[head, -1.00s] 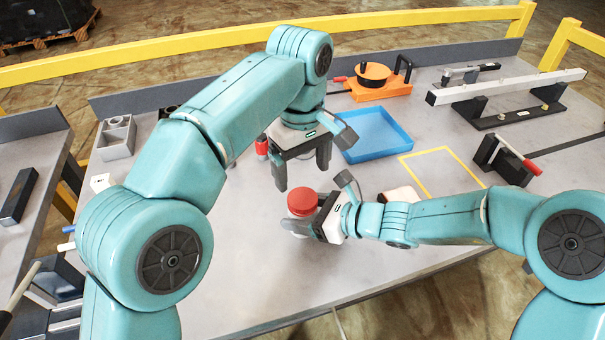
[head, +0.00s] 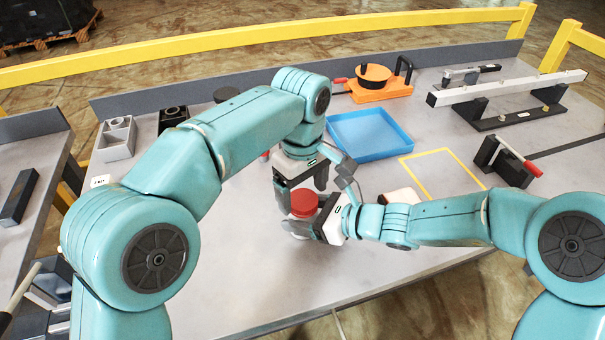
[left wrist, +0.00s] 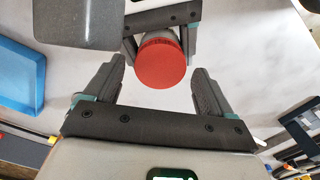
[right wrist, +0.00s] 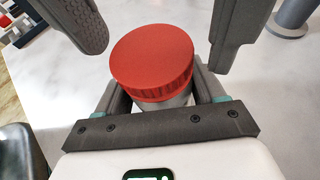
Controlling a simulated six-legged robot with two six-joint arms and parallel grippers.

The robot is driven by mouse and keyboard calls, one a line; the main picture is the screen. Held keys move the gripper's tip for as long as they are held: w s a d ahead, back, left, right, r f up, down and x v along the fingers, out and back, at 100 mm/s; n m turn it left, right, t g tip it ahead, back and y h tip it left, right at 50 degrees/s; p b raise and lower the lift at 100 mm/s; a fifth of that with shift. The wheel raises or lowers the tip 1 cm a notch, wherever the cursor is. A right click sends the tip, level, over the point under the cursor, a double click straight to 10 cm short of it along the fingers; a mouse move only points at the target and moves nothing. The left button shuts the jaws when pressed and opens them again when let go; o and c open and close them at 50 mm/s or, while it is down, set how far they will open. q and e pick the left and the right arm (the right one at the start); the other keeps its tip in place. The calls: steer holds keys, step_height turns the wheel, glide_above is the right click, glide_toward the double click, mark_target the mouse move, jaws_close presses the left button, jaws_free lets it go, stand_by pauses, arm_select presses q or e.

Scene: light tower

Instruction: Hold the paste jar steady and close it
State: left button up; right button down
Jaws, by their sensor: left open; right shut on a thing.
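The paste jar (right wrist: 165,98) is pale with a red lid (right wrist: 152,56) on its top. It stands upright, and the lid also shows in the head view (head: 304,202) and the left wrist view (left wrist: 161,64). My right gripper (head: 312,226) is shut on the jar body below the lid. My left gripper (head: 298,190) is open and empty, just above and behind the jar. In the left wrist view its two fingers (left wrist: 158,82) are apart, with the lid between and beyond them. Whether the lid is fully seated cannot be told.
A blue tray (head: 342,150) lies behind the grippers, with a yellow outlined square (head: 443,152) to its right. An orange fixture (head: 380,94) and a black clamp with a red handle (head: 507,160) stand farther off. The grey table (head: 260,280) is clear in front.

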arm_select(q)
steer(key=shift+f, duration=0.5)
steer(key=c, duration=1.1)
steer(key=m, duration=0.6)
steer(key=shift+m, duration=0.3)
steer(key=o, duration=1.2)
steer(key=shift+c, duration=0.2)
steer(key=shift+d, duration=0.1)
